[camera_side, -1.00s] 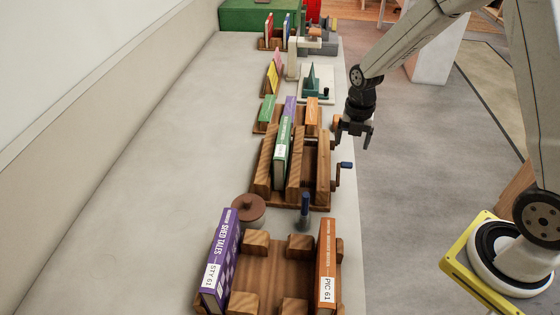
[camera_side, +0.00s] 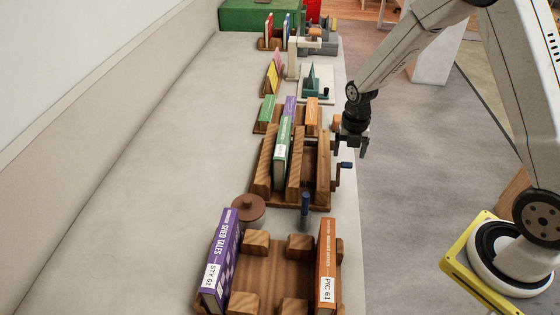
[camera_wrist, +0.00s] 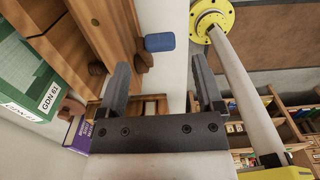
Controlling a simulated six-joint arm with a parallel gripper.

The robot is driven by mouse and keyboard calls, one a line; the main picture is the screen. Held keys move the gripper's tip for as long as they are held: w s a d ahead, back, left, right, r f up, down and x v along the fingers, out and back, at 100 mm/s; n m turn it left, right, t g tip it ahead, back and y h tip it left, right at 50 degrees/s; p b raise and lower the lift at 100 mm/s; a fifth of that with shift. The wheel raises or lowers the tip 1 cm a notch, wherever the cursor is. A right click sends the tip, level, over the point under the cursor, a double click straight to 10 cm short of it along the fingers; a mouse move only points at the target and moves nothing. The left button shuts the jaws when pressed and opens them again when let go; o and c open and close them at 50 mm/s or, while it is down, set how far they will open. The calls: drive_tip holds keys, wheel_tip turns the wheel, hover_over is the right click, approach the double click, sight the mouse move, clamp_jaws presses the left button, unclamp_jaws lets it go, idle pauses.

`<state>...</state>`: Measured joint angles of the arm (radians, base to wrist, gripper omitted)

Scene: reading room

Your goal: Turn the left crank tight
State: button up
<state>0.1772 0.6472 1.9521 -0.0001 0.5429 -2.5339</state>
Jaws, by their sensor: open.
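A wooden book press (camera_side: 322,196) on the counter holds a green book (camera_side: 283,140). A crank with a blue handle (camera_side: 346,165) sticks out from the press's right side; the handle also shows in the wrist view (camera_wrist: 160,42). I cannot tell whether this is the left crank. My gripper (camera_side: 348,153) points down, open and empty, beside the press's right side, behind the blue handle in the side view. In the wrist view the handle lies beyond and between my two fingers (camera_wrist: 160,62), with no contact visible. A rounded wooden piece (camera_wrist: 143,62) shows near the left finger.
In front stands a wooden holder (camera_side: 270,275) with a purple book (camera_side: 221,260) and an orange book (camera_side: 327,265). A brown round knob (camera_side: 248,207) and a blue upright handle (camera_side: 305,204) stand behind it. More book stands line the counter farther back. The counter's left side is clear.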

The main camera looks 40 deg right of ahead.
sight(348, 163)
drive_tip(key=shift+f, duration=2)
drive_tip(key=shift+s+d, duration=0.1)
clamp_jaws()
